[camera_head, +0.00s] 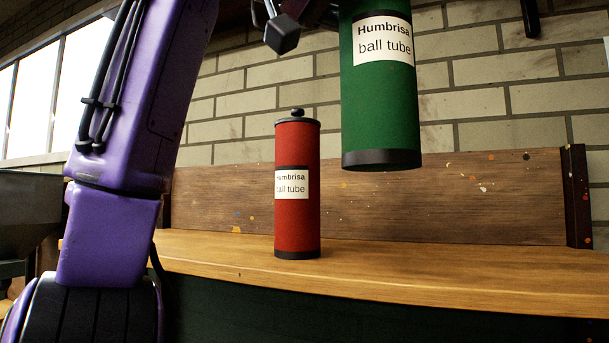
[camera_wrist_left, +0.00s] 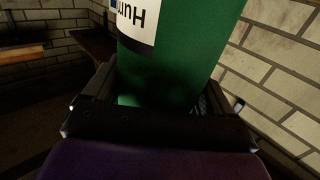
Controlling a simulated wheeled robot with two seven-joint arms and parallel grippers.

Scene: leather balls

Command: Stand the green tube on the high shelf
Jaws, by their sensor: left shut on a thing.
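The green tube (camera_head: 380,100), labelled "Humbrisa ball tube", hangs upright in the air at the top of the head view, its top cut off by the frame. Its dark bottom rim is above the bench top. My left gripper is shut on the green tube; in the left wrist view its fingers (camera_wrist_left: 155,100) sit on both sides of the green wall (camera_wrist_left: 185,55). In the head view only a dark part of the gripper shows at the top edge. I cannot make out the high shelf. My right gripper is not in view.
A red tube (camera_head: 297,215) with a dark knobbed lid stands upright on the wooden bench (camera_head: 450,275), left of the green tube. A paint-specked backboard (camera_head: 480,195) runs behind it, before a brick wall. A dark bracket-like piece (camera_head: 531,18) shows at top right. The bench's right side is clear.

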